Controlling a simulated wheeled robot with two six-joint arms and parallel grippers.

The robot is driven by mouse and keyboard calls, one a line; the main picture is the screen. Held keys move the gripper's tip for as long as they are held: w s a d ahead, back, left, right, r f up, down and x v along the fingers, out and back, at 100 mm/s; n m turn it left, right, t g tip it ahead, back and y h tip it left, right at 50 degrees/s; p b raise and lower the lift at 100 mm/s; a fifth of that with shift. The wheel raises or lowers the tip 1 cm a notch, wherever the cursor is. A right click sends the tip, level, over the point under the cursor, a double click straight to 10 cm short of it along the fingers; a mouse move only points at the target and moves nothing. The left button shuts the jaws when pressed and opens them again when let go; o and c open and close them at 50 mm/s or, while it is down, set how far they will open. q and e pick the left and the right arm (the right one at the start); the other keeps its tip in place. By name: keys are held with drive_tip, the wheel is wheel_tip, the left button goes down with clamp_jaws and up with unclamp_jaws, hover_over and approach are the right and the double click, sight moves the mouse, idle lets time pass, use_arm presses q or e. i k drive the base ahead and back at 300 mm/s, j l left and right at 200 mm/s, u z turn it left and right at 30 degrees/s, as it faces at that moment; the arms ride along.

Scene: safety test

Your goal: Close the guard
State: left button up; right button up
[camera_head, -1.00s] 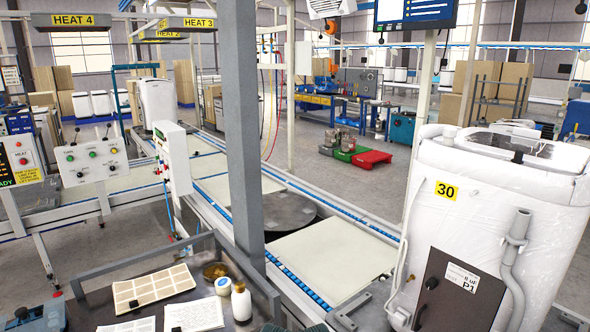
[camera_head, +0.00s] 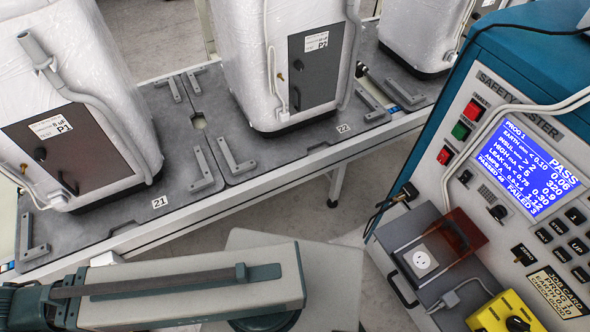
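The guard (camera_head: 461,232) is a see-through reddish-brown cover on a grey test box (camera_head: 405,237) at the right of the head view. It appears raised, with the white socket (camera_head: 422,260) below and in front of it uncovered. Part of my arm crosses the lower left. Neither of my grippers shows, so whether they are open or shut is hidden.
A blue safety tester (camera_head: 487,85) stands behind the box, its screen (camera_head: 530,165) reading PASS. A yellow unit with a black knob (camera_head: 505,312) sits in front. Wrapped appliances (camera_head: 285,60) stand on a conveyor (camera_head: 245,150) at the left and back.

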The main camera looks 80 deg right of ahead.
sight(462, 229)
drive_tip(key=k+z, duration=0.35)
drive_tip(key=i+z, duration=0.1)
drive_tip(key=z, duration=3.8)
drive_tip(key=k+l+u, duration=0.1)
drive_tip(key=k, duration=0.1)
